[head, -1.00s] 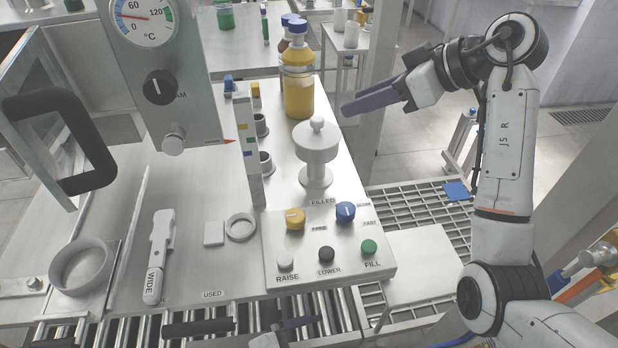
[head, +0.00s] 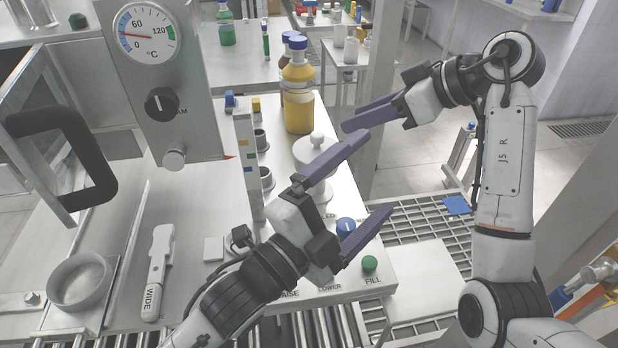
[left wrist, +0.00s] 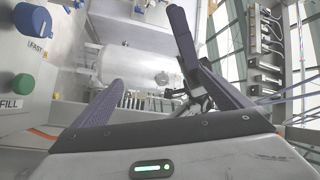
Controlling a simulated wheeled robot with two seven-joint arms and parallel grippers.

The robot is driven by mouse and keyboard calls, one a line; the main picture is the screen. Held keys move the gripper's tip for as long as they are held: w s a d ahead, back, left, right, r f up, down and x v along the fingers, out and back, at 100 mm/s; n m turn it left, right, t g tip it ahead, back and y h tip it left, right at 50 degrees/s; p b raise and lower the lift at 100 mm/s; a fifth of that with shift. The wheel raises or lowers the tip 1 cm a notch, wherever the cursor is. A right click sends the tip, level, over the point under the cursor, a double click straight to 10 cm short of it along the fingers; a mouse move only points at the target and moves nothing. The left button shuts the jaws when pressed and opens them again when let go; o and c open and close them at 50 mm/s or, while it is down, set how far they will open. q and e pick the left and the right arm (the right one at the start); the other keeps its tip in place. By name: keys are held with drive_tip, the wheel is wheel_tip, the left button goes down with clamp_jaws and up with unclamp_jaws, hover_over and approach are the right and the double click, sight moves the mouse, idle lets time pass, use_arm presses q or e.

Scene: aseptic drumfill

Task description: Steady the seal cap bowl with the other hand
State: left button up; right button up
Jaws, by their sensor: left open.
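The seal cap bowl, which I take to be the white lidded bowl on a stem (head: 318,140), stands upright on the bench behind the control panel. My left gripper (head: 372,175) is open and empty, in front of and right of the bowl in the head view. Its upper finger crosses the bowl and hides part of it; I cannot tell whether they touch. I do not make out the bowl in the left wrist view, where the left fingers spread wide.
An amber bottle (head: 298,95) stands behind the bowl. A slotted upright post (head: 247,150) is to its left. The control panel carries a blue knob (head: 345,227) and a green FILL button (head: 370,263) beneath my left gripper. A grated floor area lies right of the bench.

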sight(317, 144)
use_arm(q)
drive_tip(key=w+a+f+m+y, duration=0.8)
drive_tip(key=w+m+y, duration=0.3)
drive_tip(key=m, duration=0.4)
drive_tip(key=shift+g+y, duration=0.3)
drive_tip(key=shift+y, duration=0.1)
drive_tip(key=x, duration=0.9)
drive_tip(key=shift+a+f, duration=0.15)
drive_tip(key=shift+f, duration=0.25)
drive_tip(key=c, duration=1.2)
